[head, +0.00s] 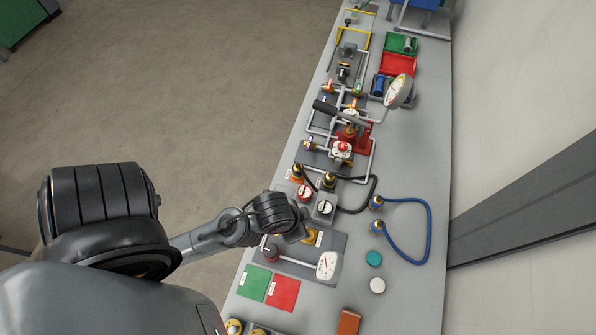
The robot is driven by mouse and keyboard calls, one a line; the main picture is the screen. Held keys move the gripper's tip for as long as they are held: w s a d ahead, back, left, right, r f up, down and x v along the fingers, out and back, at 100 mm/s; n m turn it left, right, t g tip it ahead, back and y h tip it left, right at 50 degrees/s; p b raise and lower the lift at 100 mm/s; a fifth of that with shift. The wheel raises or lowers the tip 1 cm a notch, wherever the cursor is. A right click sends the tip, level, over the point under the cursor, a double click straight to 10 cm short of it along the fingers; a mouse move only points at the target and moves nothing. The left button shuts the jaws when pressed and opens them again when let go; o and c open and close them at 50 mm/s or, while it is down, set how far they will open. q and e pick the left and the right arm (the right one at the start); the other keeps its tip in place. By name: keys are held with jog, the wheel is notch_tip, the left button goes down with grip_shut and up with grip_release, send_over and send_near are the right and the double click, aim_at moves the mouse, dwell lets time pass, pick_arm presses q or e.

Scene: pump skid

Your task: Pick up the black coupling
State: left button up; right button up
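A black hose (373,190) curls on the bench beside the pipework. Brass-and-dark fittings stand near it, one on an orange plate (297,179) and a dark-ringed one (328,181) to its right. The latter looks like the black coupling, but the view is too small to be sure. My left gripper (300,237) is at the end of the arm from the left, below these fittings, over the bench's left part. Its fingers are mostly hidden by the wrist, so its opening does not show. My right gripper is out of view.
A blue hose (428,225) with two brass ends lies to the right. Pipework with a red-topped valve (342,148) stands above.

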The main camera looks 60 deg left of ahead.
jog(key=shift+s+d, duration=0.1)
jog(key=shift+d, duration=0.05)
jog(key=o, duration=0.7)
